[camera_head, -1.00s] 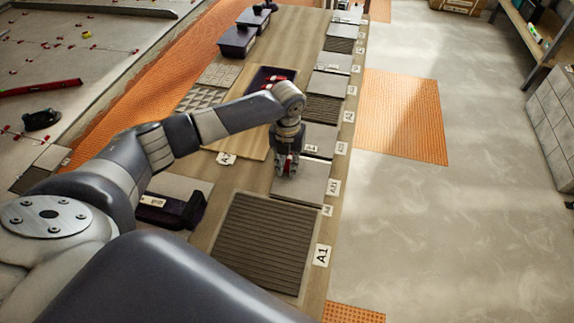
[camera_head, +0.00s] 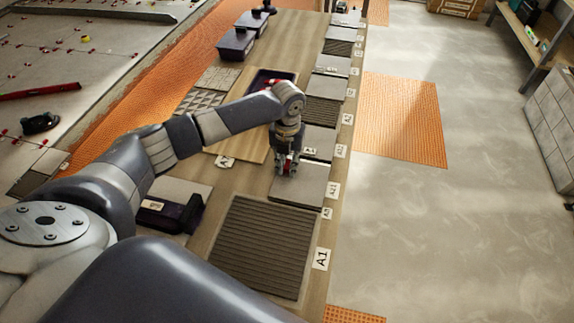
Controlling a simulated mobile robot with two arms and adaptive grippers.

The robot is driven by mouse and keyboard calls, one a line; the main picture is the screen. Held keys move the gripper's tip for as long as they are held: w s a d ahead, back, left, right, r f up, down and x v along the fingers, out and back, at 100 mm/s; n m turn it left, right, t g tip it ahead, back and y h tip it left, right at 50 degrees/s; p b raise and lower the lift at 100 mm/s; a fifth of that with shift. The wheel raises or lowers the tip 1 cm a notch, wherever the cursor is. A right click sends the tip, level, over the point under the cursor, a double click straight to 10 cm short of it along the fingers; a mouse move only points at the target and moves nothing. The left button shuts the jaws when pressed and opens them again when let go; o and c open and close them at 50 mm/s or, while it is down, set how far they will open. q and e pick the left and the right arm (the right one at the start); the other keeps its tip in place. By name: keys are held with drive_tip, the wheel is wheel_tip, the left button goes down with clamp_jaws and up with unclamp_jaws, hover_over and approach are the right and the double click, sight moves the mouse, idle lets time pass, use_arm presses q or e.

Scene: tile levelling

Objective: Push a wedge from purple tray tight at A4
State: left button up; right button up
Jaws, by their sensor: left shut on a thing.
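My left gripper (camera_head: 286,170) points down over the near part of the tile row, at the edge of a plain grey tile (camera_head: 305,186). It is shut on a small wedge, mostly hidden by the fingers; only a bit of red shows there. The dark purple tray (camera_head: 258,87) lies farther back on the bench, with red wedges (camera_head: 272,84) in it, partly behind my left arm. My right gripper is not in view.
A ribbed brown tile (camera_head: 262,246) lies at the near end of the wooden bench (camera_head: 219,198). A dark box (camera_head: 170,212) stands left of it. Dark bins (camera_head: 236,44) stand at the far end. The floor to the right is open.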

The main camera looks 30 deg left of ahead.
use_arm(q)
drive_tip(key=shift+w+a+r+b, duration=0.1)
drive_tip(key=shift+w+a+b, duration=0.15)
drive_tip(key=shift+w, duration=0.55)
idle(0.6)
drive_tip(key=o, duration=0.8)
drive_tip(key=shift+s+d, duration=0.1)
wheel_tip(320, 180, up, 12)
drive_tip(key=shift+f, duration=0.1)
